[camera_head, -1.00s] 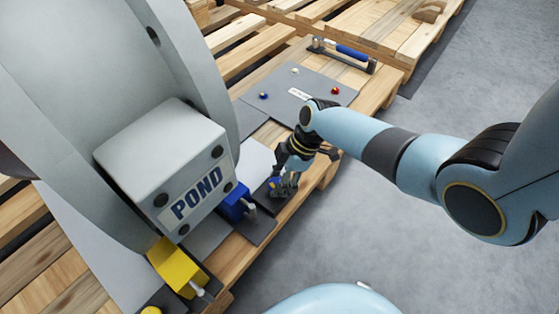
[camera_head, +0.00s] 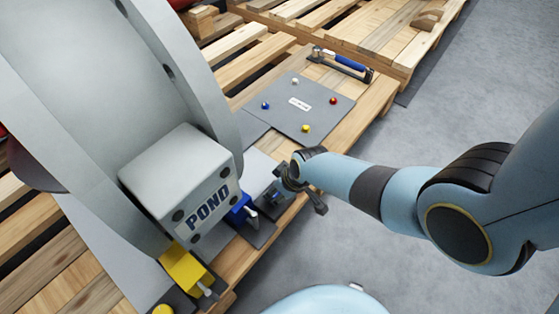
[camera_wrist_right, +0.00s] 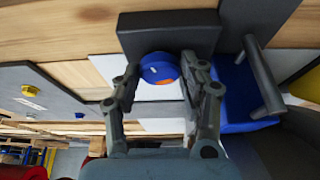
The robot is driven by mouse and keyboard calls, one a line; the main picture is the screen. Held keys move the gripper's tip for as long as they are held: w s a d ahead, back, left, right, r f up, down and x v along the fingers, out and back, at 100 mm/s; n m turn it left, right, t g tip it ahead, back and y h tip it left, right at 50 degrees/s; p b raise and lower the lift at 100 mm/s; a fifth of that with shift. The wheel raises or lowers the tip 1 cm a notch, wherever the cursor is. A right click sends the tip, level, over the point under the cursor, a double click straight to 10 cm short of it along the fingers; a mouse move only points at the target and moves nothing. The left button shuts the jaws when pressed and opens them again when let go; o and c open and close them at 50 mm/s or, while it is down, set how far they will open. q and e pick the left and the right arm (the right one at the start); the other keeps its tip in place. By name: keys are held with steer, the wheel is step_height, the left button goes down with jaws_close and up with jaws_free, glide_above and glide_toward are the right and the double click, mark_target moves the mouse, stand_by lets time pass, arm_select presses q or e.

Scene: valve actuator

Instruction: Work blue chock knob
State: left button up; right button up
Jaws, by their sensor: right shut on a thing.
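The blue knob (camera_wrist_right: 160,68) is a round blue cap with an orange mark, in front of a dark plate (camera_wrist_right: 170,35) in the right wrist view. My right gripper (camera_wrist_right: 158,78) is shut on the knob, with one finger on each side. In the head view the right gripper (camera_head: 277,193) is low over the pallet edge, and the knob is mostly hidden by it. The blue chock (camera_head: 238,208), with a grey lever, sits just left of the gripper, against the wheel-like grey body. It also shows in the wrist view (camera_wrist_right: 236,88). My left gripper is not in view.
A yellow chock (camera_head: 185,268) sits below the POND block (camera_head: 182,180). A grey board (camera_head: 290,118) with several coloured knobs lies behind the gripper. A blue-handled tool (camera_head: 342,63) lies farther back. Grey floor (camera_head: 430,130) is open at the right.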

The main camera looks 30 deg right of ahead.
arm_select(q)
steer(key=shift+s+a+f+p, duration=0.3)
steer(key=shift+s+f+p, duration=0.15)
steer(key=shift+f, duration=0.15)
arm_select(e)
steer(key=shift+m+h, duration=0.4)
steer(key=shift+m, duration=0.7)
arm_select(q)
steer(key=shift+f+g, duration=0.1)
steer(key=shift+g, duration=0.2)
arm_select(e)
steer(key=shift+s, duration=0.1)
steer(key=o, duration=1.2)
steer(key=shift+c, duration=0.2)
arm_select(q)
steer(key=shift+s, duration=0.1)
arm_select(e)
steer(key=v, duration=1.2)
steer(key=shift+a, duration=0.1)
